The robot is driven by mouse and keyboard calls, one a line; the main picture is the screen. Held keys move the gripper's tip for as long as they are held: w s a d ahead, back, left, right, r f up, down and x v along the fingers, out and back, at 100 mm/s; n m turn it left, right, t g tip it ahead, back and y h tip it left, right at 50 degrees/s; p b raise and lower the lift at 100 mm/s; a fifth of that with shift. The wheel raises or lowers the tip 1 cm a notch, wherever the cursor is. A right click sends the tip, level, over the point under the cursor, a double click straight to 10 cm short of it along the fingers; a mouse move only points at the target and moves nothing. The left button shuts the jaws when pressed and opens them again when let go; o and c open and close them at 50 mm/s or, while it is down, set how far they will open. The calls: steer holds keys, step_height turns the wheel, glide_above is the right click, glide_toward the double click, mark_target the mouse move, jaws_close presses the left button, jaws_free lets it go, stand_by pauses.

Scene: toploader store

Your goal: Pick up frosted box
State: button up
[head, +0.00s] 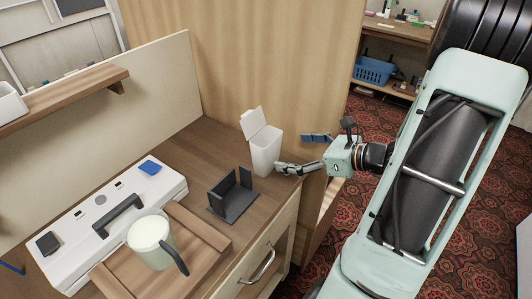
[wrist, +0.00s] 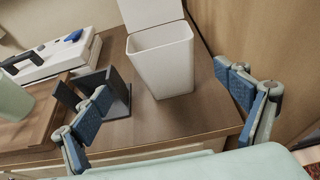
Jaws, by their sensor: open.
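The frosted box (head: 266,155) is a whitish, upright bin with its lid tipped open at the back. It stands on the wooden counter beside the wooden panel. In the wrist view the frosted box (wrist: 162,60) is upper centre, its open top facing me and its lid cut off by the frame's top edge. My gripper (head: 290,153) is open just to the right of the box, at the counter's edge. In the wrist view my gripper (wrist: 163,82) has its blue-padded fingers spread wide, one on each side of the box in the picture, with nothing between them. I see no contact.
A dark grey bookend-like holder (head: 233,196) stands close left of the box. A wooden tray (head: 216,237) with a pale mug (head: 150,240) and a white case (head: 75,240) with a black handle lie further left. The wooden panel (head: 240,60) rises behind the box. A drawer (head: 258,262) is below.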

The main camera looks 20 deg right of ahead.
mark_target(273, 149)
steer(key=x, duration=0.4)
steer(key=shift+w+d+p+x, duration=0.1)
steer(key=shift+d+p+x, duration=0.05)
steer(key=shift+x, duration=1.45)
steer(key=shift+w+d+p+x, duration=0.1)
steer(key=shift+w+p+x, duration=0.05)
steer(key=shift+x, duration=1.4)
steer(key=shift+r, duration=0.1)
steer(key=shift+c, duration=0.3)
steer(key=c, duration=1.1)
steer(key=shift+r, duration=0.15)
